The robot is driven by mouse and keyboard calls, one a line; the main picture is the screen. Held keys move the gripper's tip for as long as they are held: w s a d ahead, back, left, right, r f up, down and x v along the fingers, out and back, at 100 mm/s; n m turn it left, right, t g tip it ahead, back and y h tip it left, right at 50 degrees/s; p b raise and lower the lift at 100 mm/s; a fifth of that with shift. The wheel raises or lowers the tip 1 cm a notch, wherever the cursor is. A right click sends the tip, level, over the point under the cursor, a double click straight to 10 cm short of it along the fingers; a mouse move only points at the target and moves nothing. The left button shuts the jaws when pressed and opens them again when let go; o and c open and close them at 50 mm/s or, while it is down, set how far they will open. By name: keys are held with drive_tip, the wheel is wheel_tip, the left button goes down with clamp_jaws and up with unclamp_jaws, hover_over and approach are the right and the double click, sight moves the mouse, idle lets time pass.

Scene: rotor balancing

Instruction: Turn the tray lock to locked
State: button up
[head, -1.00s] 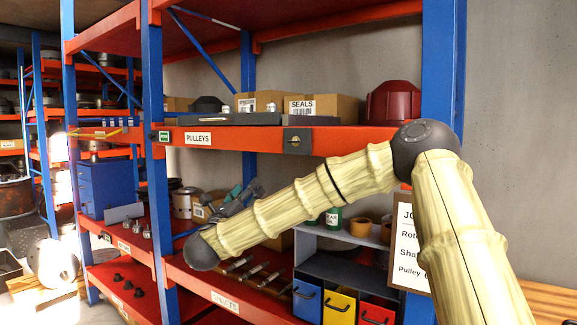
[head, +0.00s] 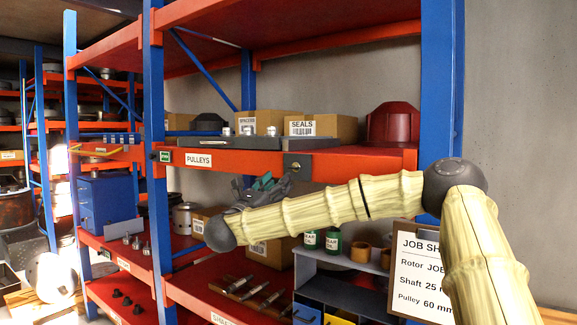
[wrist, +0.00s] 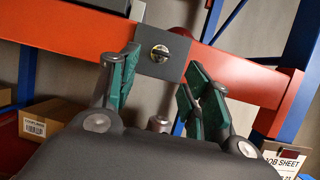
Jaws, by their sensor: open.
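The tray lock (head: 296,167) is a dark square plate with a small round metal knob, fixed to the orange shelf beam right of the PULLEYS label. In the wrist view the lock (wrist: 160,53) is ahead of the fingers; its knob's bar lies roughly across the picture. My gripper (head: 277,182) is just below and left of the lock in the head view, partly in front of its lower edge. In the wrist view my gripper (wrist: 163,72) is open, green-padded fingers apart and empty, with the knob beyond and between them. Contact with the lock is not visible.
A dark tray (head: 220,142) lies on the shelf above the beam, with boxes and a red housing (head: 393,122) behind. Below are a grey bin rack (head: 340,262) and cans. A job sheet (head: 421,275) is at lower right. A blue post (head: 442,80) stands right.

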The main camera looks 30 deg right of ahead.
sight(293, 168)
drive_tip(key=p+x, duration=0.6)
drive_tip(key=p, duration=0.2)
drive_tip(key=shift+d+r, duration=0.2)
drive_tip(key=shift+d, duration=0.2)
drive_tip(key=c, duration=1)
